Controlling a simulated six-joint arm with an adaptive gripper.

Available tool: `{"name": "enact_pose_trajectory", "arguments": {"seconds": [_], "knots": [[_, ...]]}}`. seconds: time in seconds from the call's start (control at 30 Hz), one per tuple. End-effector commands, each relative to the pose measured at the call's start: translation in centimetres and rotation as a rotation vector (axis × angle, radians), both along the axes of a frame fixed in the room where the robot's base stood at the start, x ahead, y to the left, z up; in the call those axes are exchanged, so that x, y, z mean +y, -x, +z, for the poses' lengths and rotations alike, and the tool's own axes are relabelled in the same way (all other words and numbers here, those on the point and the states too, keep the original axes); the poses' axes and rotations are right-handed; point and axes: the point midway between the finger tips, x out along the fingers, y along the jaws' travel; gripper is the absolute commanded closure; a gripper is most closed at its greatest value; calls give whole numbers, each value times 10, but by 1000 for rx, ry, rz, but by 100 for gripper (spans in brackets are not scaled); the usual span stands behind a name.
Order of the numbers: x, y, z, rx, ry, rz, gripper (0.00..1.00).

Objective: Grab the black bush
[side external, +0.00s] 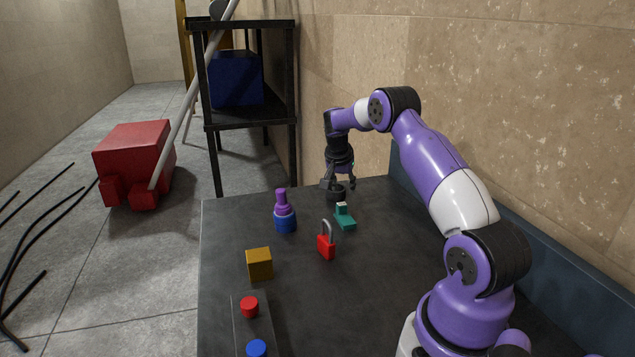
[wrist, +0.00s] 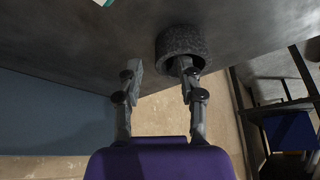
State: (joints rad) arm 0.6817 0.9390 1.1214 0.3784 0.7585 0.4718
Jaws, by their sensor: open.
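The black bush (side external: 336,193) is a short dark hollow cylinder near the far edge of the table. In the wrist view the bush (wrist: 181,40) shows its rough outer wall and open hole. My gripper (side external: 339,183) points down right at the bush, with its fingers apart. In the wrist view my gripper (wrist: 159,67) is open. Its right fingertip overlaps the bush's open end, and its left fingertip is to the left of the bush. I cannot tell whether either finger touches it or reaches into the hole.
A green and white part (side external: 344,216) lies close in front of the bush. A red padlock (side external: 326,246), a purple and blue piece (side external: 285,215) and a yellow block (side external: 259,264) stand on the dark table (side external: 330,310). The wall is close behind on the right.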

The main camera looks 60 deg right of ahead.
Motion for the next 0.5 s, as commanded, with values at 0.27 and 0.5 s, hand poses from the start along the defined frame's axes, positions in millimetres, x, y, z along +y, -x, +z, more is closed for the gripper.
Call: {"name": "enact_pose_trajectory", "arguments": {"seconds": [0.27, 0.5], "knots": [[-6, -1, -14, -1, 1, -1, 57], [-6, -1, -14, -1, 1, 0, 100]]}}
